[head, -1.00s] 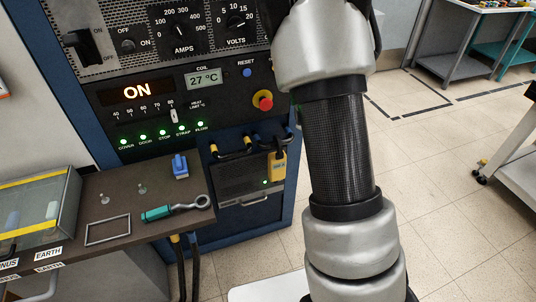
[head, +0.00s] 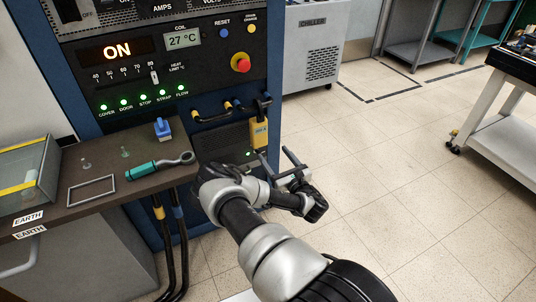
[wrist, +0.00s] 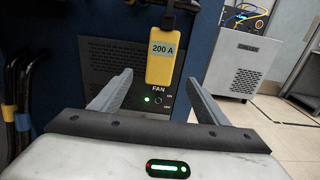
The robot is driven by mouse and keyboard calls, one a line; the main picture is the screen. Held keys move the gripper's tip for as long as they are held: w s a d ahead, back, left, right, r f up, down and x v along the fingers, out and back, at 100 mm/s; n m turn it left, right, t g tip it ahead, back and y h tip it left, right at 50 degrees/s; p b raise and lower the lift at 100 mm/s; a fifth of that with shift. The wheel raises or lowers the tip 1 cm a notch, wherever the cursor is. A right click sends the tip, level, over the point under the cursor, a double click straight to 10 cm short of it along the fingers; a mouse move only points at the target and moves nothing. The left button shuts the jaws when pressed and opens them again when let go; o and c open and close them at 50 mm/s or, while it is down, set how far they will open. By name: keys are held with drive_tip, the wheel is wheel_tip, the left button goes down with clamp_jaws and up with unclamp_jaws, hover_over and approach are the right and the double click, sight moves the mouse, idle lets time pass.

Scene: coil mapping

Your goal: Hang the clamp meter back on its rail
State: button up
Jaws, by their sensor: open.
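The yellow clamp meter (head: 259,133) hangs upright on the front of the blue cabinet, below the control panel. Its dark top is up by the black cables with yellow ends; whether it is around a cable or on a rail I cannot tell. In the wrist view the clamp meter (wrist: 161,58) shows a "200 A" display, and its top is cut off by the frame. My gripper (head: 276,154) is open and empty, just below and in front of the meter. In the wrist view my gripper (wrist: 159,78) has its fingers spread to either side of the meter's lower end, apart from it.
A dark shelf (head: 165,178) at left carries a blue item (head: 162,128), a teal-handled tool (head: 160,167) and a metal frame (head: 91,191). Cables (head: 168,245) hang below it. A chiller (head: 312,48) stands behind. The floor at right is open up to a white cart (head: 500,140).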

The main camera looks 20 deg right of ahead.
sight(261, 137)
drive_tip(key=w+b, duration=0.2)
drive_tip(key=w, duration=0.4)
drive_tip(key=w+b, duration=0.3)
drive_tip(key=w, duration=0.3)
drive_tip(key=shift+w+a+f, duration=0.15)
drive_tip(key=shift+w, duration=1)
drive_tip(key=c, duration=1.2)
drive_tip(key=shift+r+p, duration=0.35)
drive_tip(key=shift+r, duration=1.45)
drive_tip(key=shift+s+p, duration=1)
drive_tip(key=shift+s, duration=2.75)
